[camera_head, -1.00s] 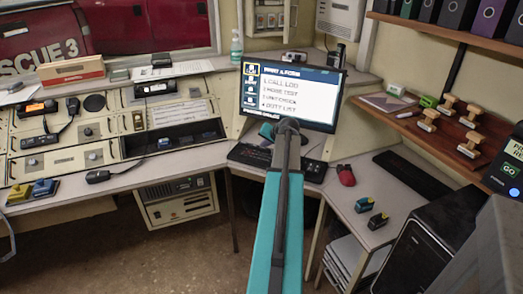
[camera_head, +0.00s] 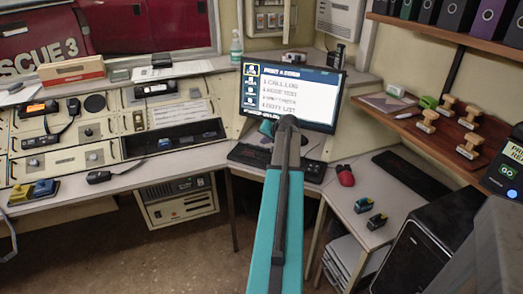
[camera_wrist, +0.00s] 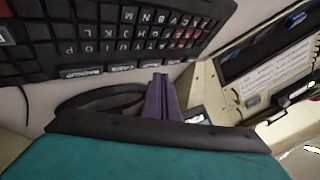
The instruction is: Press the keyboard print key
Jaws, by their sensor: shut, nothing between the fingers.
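The black keyboard (camera_head: 248,154) lies on the desk below the monitor in the head view, its middle hidden by my teal arm. In the wrist view the keyboard (camera_wrist: 110,35) fills the upper left, its letters upside down, with some red keys. A row of pale-labelled keys (camera_wrist: 82,71) runs along its near edge; one seems to read BACKUP. The other labels are too small to read, so I cannot pick out the print key. My gripper (camera_wrist: 160,82) is shut and empty, its purple fingers beside that row; contact cannot be told. The head view hides it behind the arm.
The monitor (camera_head: 292,96) behind the keyboard shows a print-a-form list. A red mouse (camera_head: 345,175) lies to the right. A shelf with wooden stamps (camera_head: 470,145) and a black computer case (camera_head: 425,250) stand at right. A radio console (camera_head: 75,140) fills the left.

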